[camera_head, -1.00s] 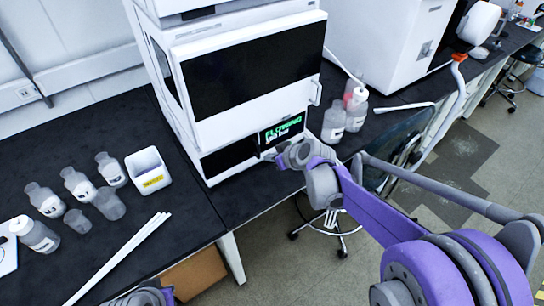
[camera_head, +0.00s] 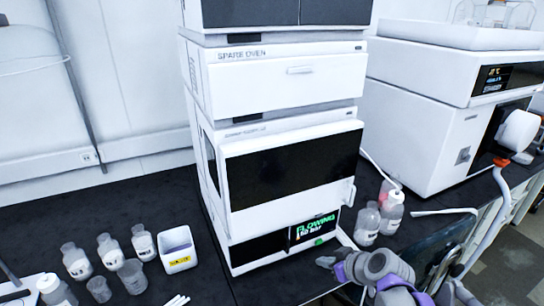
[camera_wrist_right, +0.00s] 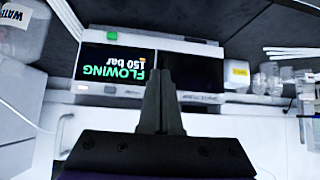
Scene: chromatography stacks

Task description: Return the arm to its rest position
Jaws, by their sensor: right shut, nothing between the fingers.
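My right gripper (camera_head: 326,262) is low in the head view, in front of the white instrument stack (camera_head: 276,106). It sits just below and right of the lit screen (camera_head: 313,228), which shows green "FLOWING" text. The right wrist view shows the gripper's dark fingers (camera_wrist_right: 160,92) together and empty, pointing toward the lower unit's front. The same screen (camera_wrist_right: 112,66) appears upside down there, reading "FLOWING 150 bar". A green spot (camera_head: 318,241) shows below the screen. My purple and grey right arm (camera_head: 385,272) comes in from the bottom right. My left gripper is not in view.
Left of the stack, several bottles (camera_head: 76,262) and a white bin (camera_head: 178,249) stand on the black bench (camera_head: 118,212). Bottles (camera_head: 391,212) stand close right of the stack. Another white instrument (camera_head: 425,118) is farther right. White sticks lie at the front left.

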